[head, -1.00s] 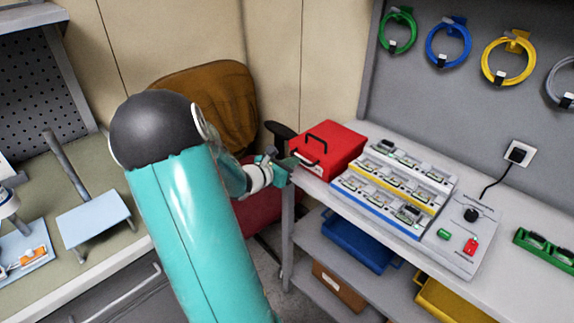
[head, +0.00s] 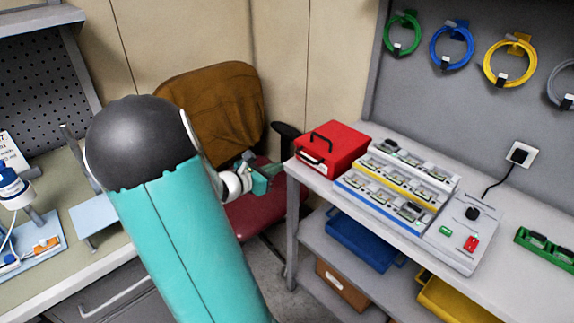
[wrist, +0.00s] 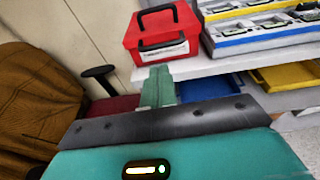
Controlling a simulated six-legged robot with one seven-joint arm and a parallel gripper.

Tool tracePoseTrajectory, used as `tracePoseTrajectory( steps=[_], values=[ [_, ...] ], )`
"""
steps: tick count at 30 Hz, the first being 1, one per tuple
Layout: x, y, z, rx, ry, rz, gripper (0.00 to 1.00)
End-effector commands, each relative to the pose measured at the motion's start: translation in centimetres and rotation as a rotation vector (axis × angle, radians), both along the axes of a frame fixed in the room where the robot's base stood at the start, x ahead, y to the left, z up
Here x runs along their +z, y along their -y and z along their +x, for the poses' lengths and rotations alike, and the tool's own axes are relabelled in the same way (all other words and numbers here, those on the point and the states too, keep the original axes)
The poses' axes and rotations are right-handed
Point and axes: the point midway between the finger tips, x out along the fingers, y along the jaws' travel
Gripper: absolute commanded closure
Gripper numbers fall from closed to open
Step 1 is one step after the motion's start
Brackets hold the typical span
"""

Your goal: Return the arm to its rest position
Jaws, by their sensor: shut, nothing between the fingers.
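My arm, a teal link with a dark grey joint cover, crosses the left middle of the head view. My gripper (head: 268,172) is at its end, in front of the chair and left of the right-hand bench. In the wrist view my gripper (wrist: 159,78) points forward with its green fingers together and nothing between them. The fingers appear in front of the edge of the bench, below the red box (wrist: 162,32). Part of the wrist is hidden behind the arm in the head view.
The right-hand bench (head: 510,225) holds the red box (head: 333,146), a tiered rack (head: 398,190) and a control panel (head: 462,233). An office chair (head: 215,105) with brown back stands behind my arm. The left bench (head: 105,250) carries a pump and a stand. Bins fill the lower shelf.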

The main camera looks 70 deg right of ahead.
Motion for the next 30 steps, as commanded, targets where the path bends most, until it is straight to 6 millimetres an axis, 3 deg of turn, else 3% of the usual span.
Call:
tracePoseTrajectory(
  steps=[7,22,26,30],
  values=[
    [0.8,-3.2,1.8,0.001,0.001,0.001,1.00],
    [1.1,-4.8,2.3,-0.012,0.053,0.009,1.00],
    [1.6,-8.0,3.1,-0.061,0.238,0.047,1.00],
    [2.1,-13.5,4.7,-0.145,0.535,0.133,1.00]
  ],
)
